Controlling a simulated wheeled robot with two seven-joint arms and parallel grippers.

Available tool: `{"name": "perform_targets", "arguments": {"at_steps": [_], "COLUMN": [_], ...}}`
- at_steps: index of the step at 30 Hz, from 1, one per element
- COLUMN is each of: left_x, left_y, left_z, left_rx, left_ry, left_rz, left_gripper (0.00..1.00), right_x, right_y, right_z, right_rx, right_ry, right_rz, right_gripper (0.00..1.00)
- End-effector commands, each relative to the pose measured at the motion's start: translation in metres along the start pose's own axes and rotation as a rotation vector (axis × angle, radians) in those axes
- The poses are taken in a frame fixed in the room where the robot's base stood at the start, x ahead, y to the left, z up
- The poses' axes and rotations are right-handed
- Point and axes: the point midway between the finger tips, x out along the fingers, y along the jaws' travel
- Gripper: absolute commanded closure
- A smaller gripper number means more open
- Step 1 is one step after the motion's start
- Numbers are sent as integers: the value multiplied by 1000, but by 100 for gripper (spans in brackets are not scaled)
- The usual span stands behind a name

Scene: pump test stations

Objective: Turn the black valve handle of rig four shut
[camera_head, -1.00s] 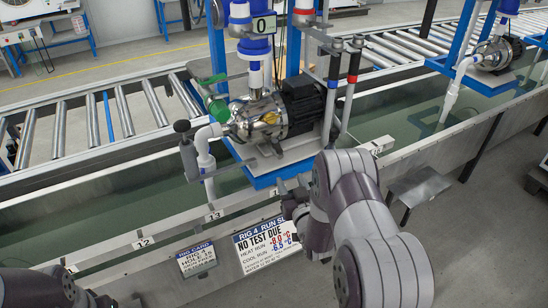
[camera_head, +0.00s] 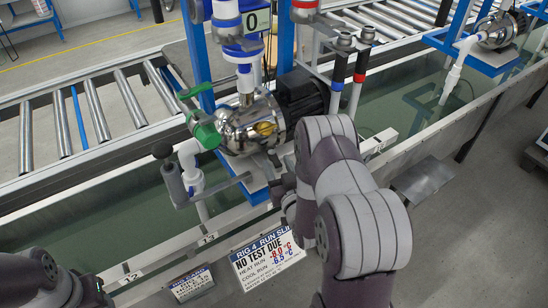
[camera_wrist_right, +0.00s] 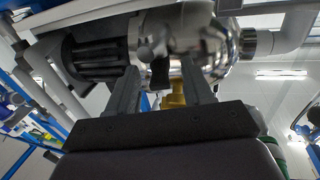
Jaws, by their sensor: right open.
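Rig four's pump (camera_head: 250,128) has a polished steel body and a black finned motor (camera_head: 302,95). My right gripper (camera_head: 280,180) is at its near side, mostly hidden by my own arm. In the right wrist view, the open fingers (camera_wrist_right: 161,75) point up at steel fittings under the pump body (camera_wrist_right: 205,45). A short black handle (camera_wrist_right: 160,74) shows between the fingertips; I cannot tell whether they touch it. A brass-coloured part (camera_wrist_right: 177,92) is just beyond. My left gripper (camera_head: 95,292) is at the lower left, far from the pump, its fingers unclear.
The run slip sign (camera_head: 268,255) and a small card (camera_head: 190,284) hang on the trough front. The water trough (camera_head: 95,220) runs across, with a roller conveyor (camera_head: 80,120) behind.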

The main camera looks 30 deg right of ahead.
Motion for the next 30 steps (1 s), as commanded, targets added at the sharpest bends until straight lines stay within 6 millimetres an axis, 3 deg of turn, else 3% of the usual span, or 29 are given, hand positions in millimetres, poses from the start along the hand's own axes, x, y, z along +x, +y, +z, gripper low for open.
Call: {"name": "perform_targets", "arguments": {"at_steps": [6,8,11,12,23,30], "left_x": [0,0,0,0,1,4], "left_y": [0,0,0,0,0,0], "left_z": [0,0,0,0,0,0], "left_rx": [0,0,0,0,0,0], "left_ry": [0,0,0,0,0,0], "left_rz": [0,0,0,0,0,0], "left_gripper": [57,57,57,57,57,57], "right_x": [0,0,0,0,0,2], "right_y": [0,0,0,0,-4,-15], "right_z": [0,0,0,0,0,0], "right_rx": [0,0,0,0,-1,0], "right_ry": [0,0,0,0,0,3], "right_rz": [0,0,0,0,47,201], "right_gripper": [49,65,98,100,100,100]}}
